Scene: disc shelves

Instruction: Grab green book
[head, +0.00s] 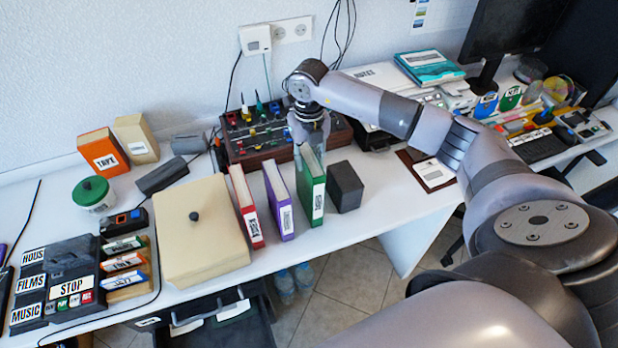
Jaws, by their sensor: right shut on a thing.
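The green book (312,192) stands upright on the white desk, its spine with a white label facing the front. My right gripper (308,148) comes down from above at the back top part of the green book and is shut on it. The fingertips are small in this view and partly merge with the book's top edge. The book's base appears to be at the desk surface. My left gripper is not in view.
A purple book (279,202) and a red book (246,206) stand left of the green book. A dark block (345,187) sits close on its right. A mixer board (262,130) lies behind. A beige box (200,240) is further left. Bare desk shows to the right (392,195).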

